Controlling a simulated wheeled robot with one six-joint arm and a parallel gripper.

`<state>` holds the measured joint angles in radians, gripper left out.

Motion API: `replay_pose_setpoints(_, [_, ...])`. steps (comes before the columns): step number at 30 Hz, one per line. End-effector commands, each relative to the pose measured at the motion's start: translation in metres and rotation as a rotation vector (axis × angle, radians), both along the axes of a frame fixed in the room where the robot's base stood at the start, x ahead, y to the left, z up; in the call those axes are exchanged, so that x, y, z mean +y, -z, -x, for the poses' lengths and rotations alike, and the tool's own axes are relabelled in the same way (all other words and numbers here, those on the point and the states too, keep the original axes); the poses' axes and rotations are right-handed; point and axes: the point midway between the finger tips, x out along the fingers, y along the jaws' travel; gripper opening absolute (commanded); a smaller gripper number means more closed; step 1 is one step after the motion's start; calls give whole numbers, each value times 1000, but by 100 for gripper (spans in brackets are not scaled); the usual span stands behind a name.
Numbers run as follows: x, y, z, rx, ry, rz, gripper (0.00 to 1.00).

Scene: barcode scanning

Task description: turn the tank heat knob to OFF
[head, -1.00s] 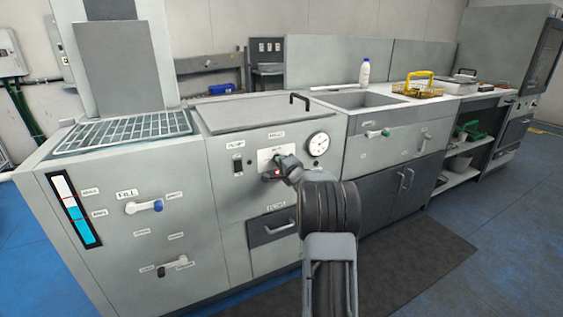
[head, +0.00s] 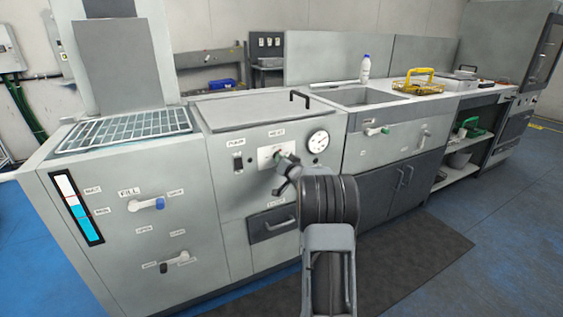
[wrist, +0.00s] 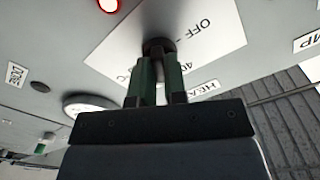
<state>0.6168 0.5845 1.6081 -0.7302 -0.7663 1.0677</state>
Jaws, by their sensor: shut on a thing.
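The tank heat knob (wrist: 158,46) is a dark round piece in the wrist view, in front of a white scale plate (wrist: 208,35). The plate also shows in the head view (head: 265,153). "OFF" and a "40" mark are legible on it, at a slant. My gripper (wrist: 160,66) is shut on the knob, with a green-faced finger on each side. In the head view my gripper (head: 281,160) reaches the panel at the plate. The fingers hide most of the knob, so its pointer setting cannot be read.
A round dial gauge (head: 318,142) sits right of the plate, and a pump switch (head: 238,162) sits left. A drawer handle (head: 280,225) is below. A red lamp (wrist: 110,4) is near the plate. The tank lid handle (head: 299,97) stands above.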

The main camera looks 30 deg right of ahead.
Motion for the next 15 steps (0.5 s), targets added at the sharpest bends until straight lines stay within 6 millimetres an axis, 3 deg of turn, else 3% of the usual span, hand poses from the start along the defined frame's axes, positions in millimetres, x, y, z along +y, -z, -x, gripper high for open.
replay_pose_setpoints(15, [0, 3, 0, 68, 0, 486, 0])
